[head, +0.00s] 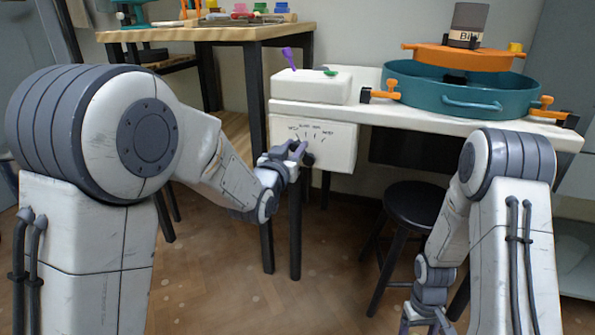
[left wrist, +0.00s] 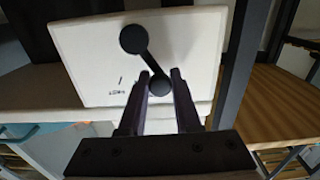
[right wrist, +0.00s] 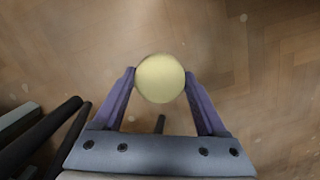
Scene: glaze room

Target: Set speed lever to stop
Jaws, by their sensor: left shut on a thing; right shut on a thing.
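The speed lever (left wrist: 149,62) is dark, with a round hub (left wrist: 133,38) and a round knob (left wrist: 160,86). It is on the white control box (head: 340,150) under the wheel table. My left gripper (head: 296,152) is shut on the knob, which sits between its fingertips in the left wrist view (left wrist: 159,82). In the head view the lever leans up and left from its hub (head: 308,159), towards the left end of the printed scale (head: 312,130). The labels are too small to read surely. My right gripper (right wrist: 160,82) is shut on a pale yellow round thing (right wrist: 160,78).
The white wheel table (head: 420,123) bears a teal basin (head: 400,88) with orange clamps. A black stool (head: 415,203) stands below it. A wooden table (head: 200,34) with pots and tools is at the back left. Open floor lies in the middle.

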